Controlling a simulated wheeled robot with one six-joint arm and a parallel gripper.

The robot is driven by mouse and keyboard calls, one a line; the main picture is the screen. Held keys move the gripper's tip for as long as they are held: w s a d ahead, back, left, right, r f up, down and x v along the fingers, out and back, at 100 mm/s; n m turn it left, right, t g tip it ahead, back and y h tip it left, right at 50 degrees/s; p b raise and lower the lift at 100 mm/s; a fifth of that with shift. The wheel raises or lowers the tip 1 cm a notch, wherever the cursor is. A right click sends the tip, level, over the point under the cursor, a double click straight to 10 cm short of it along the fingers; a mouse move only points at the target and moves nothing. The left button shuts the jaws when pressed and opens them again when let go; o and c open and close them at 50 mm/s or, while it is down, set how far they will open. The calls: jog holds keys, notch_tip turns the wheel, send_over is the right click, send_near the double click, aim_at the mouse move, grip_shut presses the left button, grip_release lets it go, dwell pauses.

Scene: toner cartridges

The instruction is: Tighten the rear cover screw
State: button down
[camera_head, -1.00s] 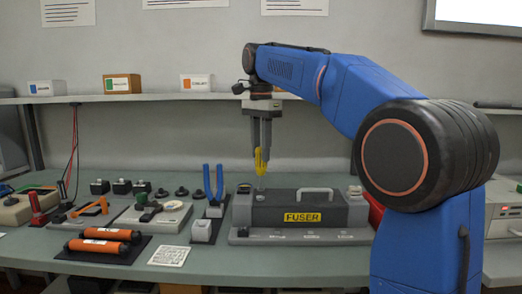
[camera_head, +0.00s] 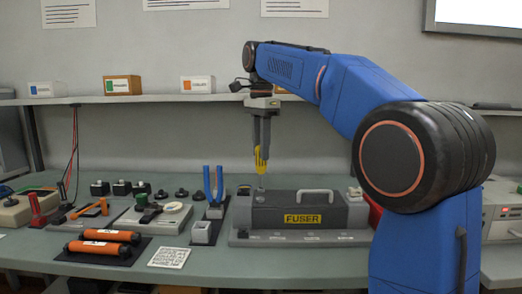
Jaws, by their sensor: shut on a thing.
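My gripper (camera_head: 261,146) points straight down above the left end of the fuser unit. It is shut on a yellow-handled screwdriver (camera_head: 261,161), held upright. The screwdriver's thin shaft reaches down to the left end of the dark grey fuser unit (camera_head: 268,213), which carries a yellow FUSER label (camera_head: 302,219) and a light grey handle on top. The tip appears to meet the unit's left end. The screw itself is too small to make out, so I cannot tell whether the tip sits in it.
Blue-handled pliers (camera_head: 213,184) stand upright just left of the fuser unit. Two orange rollers (camera_head: 103,241) lie on a dark mat at the front left. A white printed card (camera_head: 169,257) lies nearby. A shelf with small boxes (camera_head: 122,85) runs along the wall behind.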

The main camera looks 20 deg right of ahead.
jog(key=n, duration=2.4)
dwell(0.4)
